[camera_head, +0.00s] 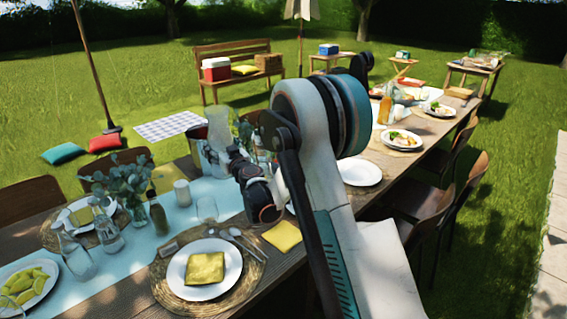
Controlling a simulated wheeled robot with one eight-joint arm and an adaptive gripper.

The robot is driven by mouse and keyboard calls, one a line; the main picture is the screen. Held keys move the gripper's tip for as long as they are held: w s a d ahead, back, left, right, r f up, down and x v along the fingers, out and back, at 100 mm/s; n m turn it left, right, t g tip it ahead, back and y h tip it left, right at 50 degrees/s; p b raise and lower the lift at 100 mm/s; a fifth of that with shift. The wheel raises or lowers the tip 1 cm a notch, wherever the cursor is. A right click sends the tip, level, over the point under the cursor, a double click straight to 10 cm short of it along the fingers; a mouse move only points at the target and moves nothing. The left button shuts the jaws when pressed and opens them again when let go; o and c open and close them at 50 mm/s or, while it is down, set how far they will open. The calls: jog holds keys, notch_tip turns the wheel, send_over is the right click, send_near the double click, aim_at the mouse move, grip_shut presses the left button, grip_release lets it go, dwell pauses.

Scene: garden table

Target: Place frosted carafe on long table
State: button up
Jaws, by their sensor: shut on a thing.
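A frosted, see-through carafe (219,128) is upright at the far side of the long table (115,297), left of my arm. My gripper (236,156) is at the carafe's right side and is shut on it. The fingertips are small and partly hidden, and the carafe's lower part is hard to make out against the things behind. I cannot tell whether its base touches the table.
A vase of leaves (128,188), a dark bottle (158,216), glass bottles (76,258), a white candle (182,193) and a plate with a yellow napkin (204,270) crowd the near end. Chairs line both sides.

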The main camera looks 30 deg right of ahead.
notch_tip(320, 180, down, 19)
jog(key=w+b, duration=0.2)
jog(key=b, duration=0.4)
jog(key=shift+w, duration=0.4)
jog(key=shift+d+f, duration=0.1)
jog(key=shift+f, duration=0.05)
jog(key=o, duration=1.5)
jog(key=shift+o, duration=0.2)
